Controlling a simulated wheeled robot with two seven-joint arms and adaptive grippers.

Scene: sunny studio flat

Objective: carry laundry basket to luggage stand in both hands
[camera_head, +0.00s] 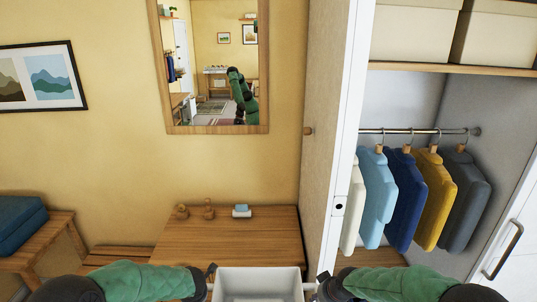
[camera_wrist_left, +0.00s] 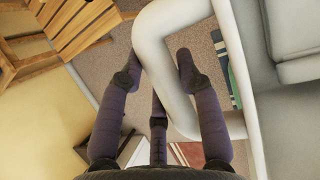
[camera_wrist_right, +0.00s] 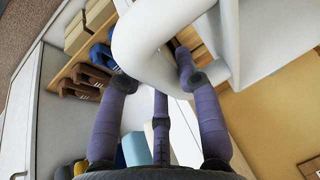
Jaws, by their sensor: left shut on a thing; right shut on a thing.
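The white laundry basket (camera_head: 258,272) is at the bottom middle of the head view, between my two grippers; its lower part is cut off. My left gripper (camera_head: 211,272) is shut on its left handle, a thick white loop (camera_wrist_left: 153,45) in the left wrist view. My right gripper (camera_head: 323,279) is shut on the right handle, also a white loop (camera_wrist_right: 140,35) in the right wrist view. The basket looks level and empty where its inside shows. A slatted wooden piece (camera_wrist_left: 85,25) in the left wrist view may be the luggage stand; I cannot be sure.
A wooden table (camera_head: 230,240) with small items stands ahead by the wall. A wooden bench (camera_head: 50,245) with a blue object (camera_head: 20,222) is at left. An open wardrobe with hanging clothes (camera_head: 405,200) is at right, its white panel edge (camera_head: 340,150) close by. A mirror (camera_head: 213,65) hangs ahead.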

